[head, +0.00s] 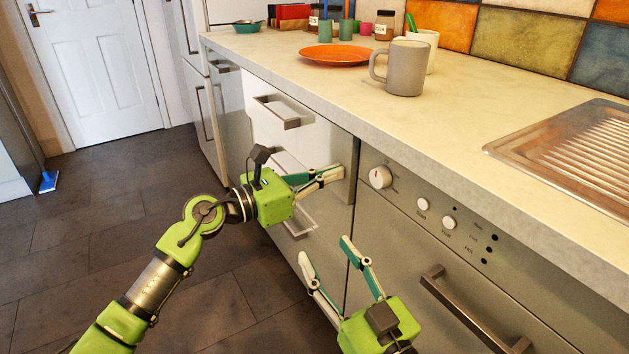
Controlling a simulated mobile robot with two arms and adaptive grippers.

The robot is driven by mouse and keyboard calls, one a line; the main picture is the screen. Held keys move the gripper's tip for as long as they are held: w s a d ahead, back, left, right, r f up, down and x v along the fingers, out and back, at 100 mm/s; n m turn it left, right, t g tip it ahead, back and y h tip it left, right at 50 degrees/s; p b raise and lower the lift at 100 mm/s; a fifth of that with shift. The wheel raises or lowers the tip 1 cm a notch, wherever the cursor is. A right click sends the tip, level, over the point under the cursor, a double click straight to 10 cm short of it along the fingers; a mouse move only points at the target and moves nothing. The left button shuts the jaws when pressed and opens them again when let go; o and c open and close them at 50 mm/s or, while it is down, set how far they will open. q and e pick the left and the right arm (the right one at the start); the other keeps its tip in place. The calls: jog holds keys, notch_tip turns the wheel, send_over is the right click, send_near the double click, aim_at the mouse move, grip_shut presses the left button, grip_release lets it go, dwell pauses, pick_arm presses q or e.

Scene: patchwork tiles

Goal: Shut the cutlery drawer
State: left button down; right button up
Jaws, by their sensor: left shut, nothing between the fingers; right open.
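The top drawer front (318,134), pale and glossy with a bar handle (283,111), is under the worktop in the middle of the head view. I take it as the cutlery drawer. My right gripper (325,250) is open and empty, lower down, in front of the drawer unit.
A dishwasher (400,220) with knob and bar handle adjoins on the right. On the worktop (300,65) stand a grey mug (405,70), an orange plate (335,54), jars and cups, with a metal drainer (575,150) at right. The floor (120,230) at left is mostly clear.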

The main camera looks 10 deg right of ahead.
pick_arm(q)
jog(key=shift+x, duration=0.8)
pick_arm(e)
jog(key=shift+s+a+r+t, duration=0.1)
jog(key=shift+r+t, duration=0.2)
jog(key=shift+r, duration=0.25)
pick_arm(q)
jog(key=shift+r, duration=0.2)
